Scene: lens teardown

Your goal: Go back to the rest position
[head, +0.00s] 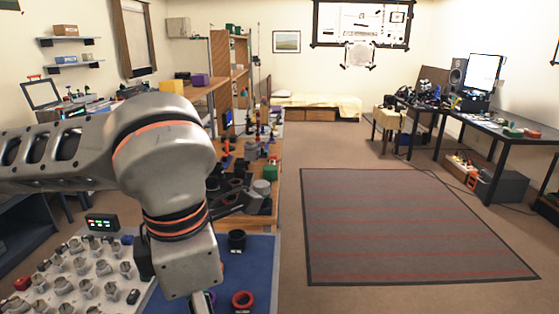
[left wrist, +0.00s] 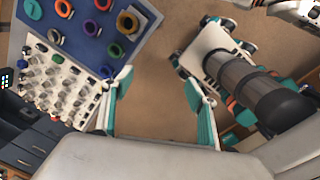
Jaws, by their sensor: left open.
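My left arm comes in from the left in the head view. Its left gripper hangs low over the blue mat (head: 262,262), mostly hidden behind the wrist. In the left wrist view the left gripper (left wrist: 158,88) has its two teal-and-white fingers wide apart, with nothing between them but brown floor. The blue mat (left wrist: 38,35) lies at the upper left of that view, apart from the fingers. My right gripper is not in either view.
Coloured rings lie on the mat, including a red ring (head: 243,300) and a brown ring (left wrist: 127,22). A black cup-like part (head: 237,240) stands near it. A white board (head: 75,285) holds several metal parts. Open floor with a striped rug (head: 410,230) lies right.

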